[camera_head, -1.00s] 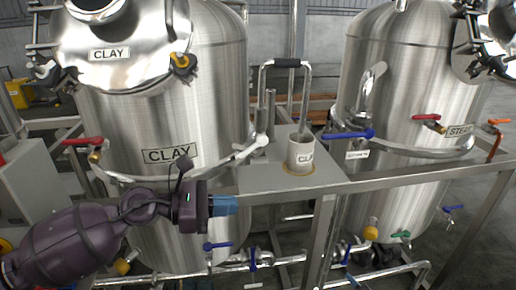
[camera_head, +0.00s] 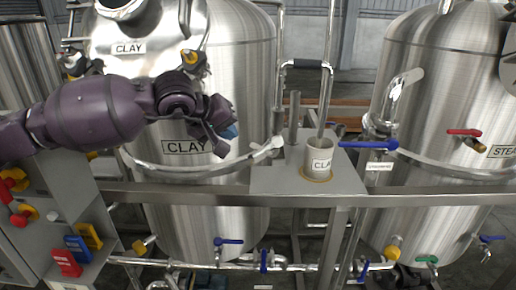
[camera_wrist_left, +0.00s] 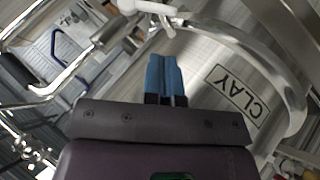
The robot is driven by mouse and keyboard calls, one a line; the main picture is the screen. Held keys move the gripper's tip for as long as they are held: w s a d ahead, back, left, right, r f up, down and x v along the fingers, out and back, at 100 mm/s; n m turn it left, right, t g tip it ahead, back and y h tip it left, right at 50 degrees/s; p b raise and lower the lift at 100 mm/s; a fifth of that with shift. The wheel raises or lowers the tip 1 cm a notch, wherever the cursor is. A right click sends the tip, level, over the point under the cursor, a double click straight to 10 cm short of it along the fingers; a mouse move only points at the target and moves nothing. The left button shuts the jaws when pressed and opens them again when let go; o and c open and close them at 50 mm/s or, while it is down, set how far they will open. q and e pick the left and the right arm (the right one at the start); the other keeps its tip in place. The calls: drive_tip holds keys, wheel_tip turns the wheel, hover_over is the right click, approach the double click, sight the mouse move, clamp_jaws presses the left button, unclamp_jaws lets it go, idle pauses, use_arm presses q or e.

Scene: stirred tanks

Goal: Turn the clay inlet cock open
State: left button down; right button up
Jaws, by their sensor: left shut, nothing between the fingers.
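The large steel tank with CLAY labels (camera_head: 235,70) stands at the left in the head view. A cock with a white lever (camera_head: 268,146) sits on a pipe at this tank's right side. No label on it is readable, so I cannot confirm that it is the clay inlet cock. Its white part also shows at the top of the left wrist view (camera_wrist_left: 150,8). My left gripper (camera_head: 231,131) is in front of the tank, left of the white lever and apart from it. Its blue fingers (camera_wrist_left: 166,76) are together and empty. My right gripper is out of view.
A steel frame rail (camera_head: 420,200) runs across the front. A cup labelled CLA… (camera_head: 319,158) stands on a small steel shelf (camera_head: 270,182). A blue lever (camera_head: 368,145) is right of it. A control box (camera_head: 55,215) with coloured buttons is at the lower left.

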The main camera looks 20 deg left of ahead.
sight(260, 151)
use_arm(q)
drive_tip(key=x, duration=1.2)
drive_tip(key=shift+w+d+f+p, duration=0.1)
drive_tip(key=shift+w+p, duration=0.05)
drive_tip(key=shift+p, duration=0.15)
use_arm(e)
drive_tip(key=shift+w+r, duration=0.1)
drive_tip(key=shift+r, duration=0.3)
use_arm(q)
drive_tip(key=shift+f, duration=0.1)
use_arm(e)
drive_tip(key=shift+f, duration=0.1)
